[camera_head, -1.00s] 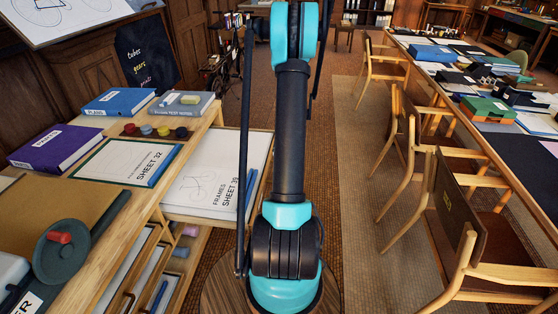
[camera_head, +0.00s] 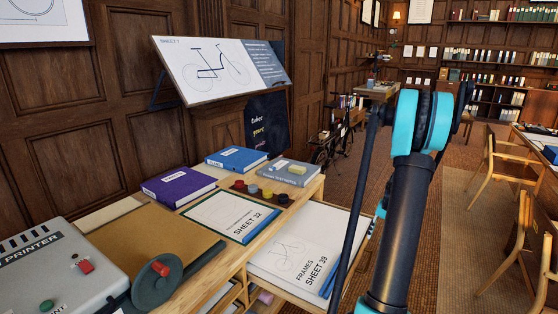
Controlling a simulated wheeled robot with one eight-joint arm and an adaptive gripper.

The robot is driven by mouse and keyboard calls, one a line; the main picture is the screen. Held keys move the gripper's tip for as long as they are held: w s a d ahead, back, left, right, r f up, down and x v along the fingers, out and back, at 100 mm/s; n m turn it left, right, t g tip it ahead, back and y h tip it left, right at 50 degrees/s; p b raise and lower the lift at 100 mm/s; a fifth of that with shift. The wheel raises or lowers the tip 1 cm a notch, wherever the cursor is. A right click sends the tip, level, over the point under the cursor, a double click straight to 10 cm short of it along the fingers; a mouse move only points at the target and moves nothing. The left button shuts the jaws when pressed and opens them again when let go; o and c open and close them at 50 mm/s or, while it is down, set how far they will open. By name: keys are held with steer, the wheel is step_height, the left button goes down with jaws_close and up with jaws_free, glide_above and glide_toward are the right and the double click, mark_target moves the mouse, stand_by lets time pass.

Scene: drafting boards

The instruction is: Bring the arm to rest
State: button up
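My arm (camera_head: 405,215) stands on the right of the head view, a dark tube with teal joints. It rises upright to a teal elbow joint near the top. My gripper is not visible; the far end of the arm is hidden behind or beyond the elbow. Nothing held can be seen.
On the left, a wooden desk (camera_head: 225,255) bears a grey printer (camera_head: 65,265), a purple book (camera_head: 178,186), a blue book (camera_head: 236,159), a grey book (camera_head: 288,173) and Sheet 32 (camera_head: 230,214). Sheet 39 (camera_head: 300,245) lies lower.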

steer(key=s+a+r+n, duration=0.1)
steer(key=s+a+r, duration=0.2)
steer(key=a, duration=0.2)
steer(key=s+a+r+n+t+h, duration=0.1)
steer(key=s+a+r, duration=0.15)
steer(key=a, duration=0.35)
steer(key=s+a+r+n, duration=0.1)
steer(key=s+a+r, duration=0.1)
steer(key=s+a, duration=0.25)
steer(key=s+a+n+t, duration=0.1)
steer(key=s+a+n, duration=0.1)
steer(key=s+a, duration=0.3)
steer(key=s+a+f+n+t, duration=0.1)
steer(key=s+a, duration=0.5)
steer(key=s, duration=0.4)
steer(key=shift+s+n+h, duration=0.15)
steer(key=shift+n+h, duration=0.15)
steer(key=shift+n, duration=0.1)
